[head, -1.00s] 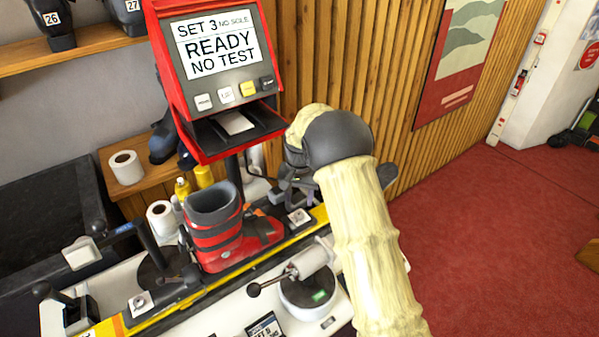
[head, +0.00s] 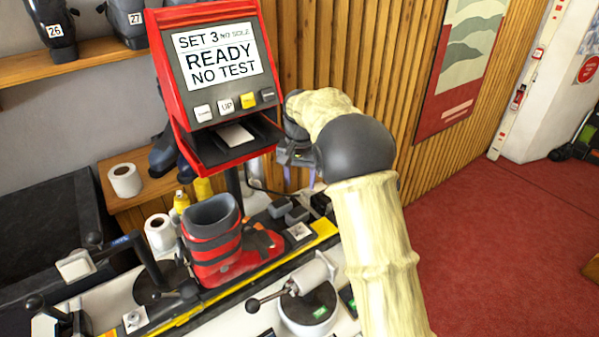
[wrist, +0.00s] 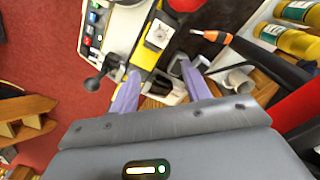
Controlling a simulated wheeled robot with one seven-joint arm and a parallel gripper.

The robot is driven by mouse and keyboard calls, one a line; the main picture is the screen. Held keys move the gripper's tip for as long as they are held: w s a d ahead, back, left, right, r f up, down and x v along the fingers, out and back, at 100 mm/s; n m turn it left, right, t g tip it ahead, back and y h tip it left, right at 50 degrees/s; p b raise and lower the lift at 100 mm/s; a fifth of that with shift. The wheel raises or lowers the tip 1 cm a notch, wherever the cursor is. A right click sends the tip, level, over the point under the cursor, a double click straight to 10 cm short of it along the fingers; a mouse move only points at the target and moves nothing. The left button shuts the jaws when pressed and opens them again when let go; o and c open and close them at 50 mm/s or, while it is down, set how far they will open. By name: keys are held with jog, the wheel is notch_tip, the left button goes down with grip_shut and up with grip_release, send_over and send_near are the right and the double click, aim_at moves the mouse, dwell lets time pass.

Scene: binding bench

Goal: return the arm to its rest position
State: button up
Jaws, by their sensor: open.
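My arm (head: 372,240) is covered in a cream sleeve with a dark grey joint. It rises from the lower right of the head view and bends left toward the machine. My gripper (head: 298,172) hangs just right of the red machine's tray, partly hidden by the wrist. In the wrist view, the two purple fingers of my gripper (wrist: 160,88) are spread apart with nothing between them. The bench's yellow rail and pale parts lie beyond the fingertips.
A red boot (head: 212,245) stands on the bench left of my gripper. The red machine (head: 215,75) reads "READY NO TEST". A black-knobbed lever (head: 285,292) is in front. A slatted wood wall (head: 400,60) stands behind; open red floor (head: 500,240) lies right.

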jog(key=shift+d, duration=0.1)
jog(key=s+d+f+n+t, duration=0.1)
jog(key=s+d, duration=0.3)
jog(key=s, duration=0.5)
jog(key=s+d+f, duration=0.2)
jog(key=s+d, duration=0.2)
jog(key=s, duration=0.5)
jog(key=s+d+f+n+t, duration=0.1)
jog(key=s+d, duration=0.4)
jog(key=s, duration=0.4)
jog(key=shift+s+f+n+t, duration=0.15)
jog(key=shift+s+n+t, duration=0.15)
jog(key=shift+s, duration=0.05)
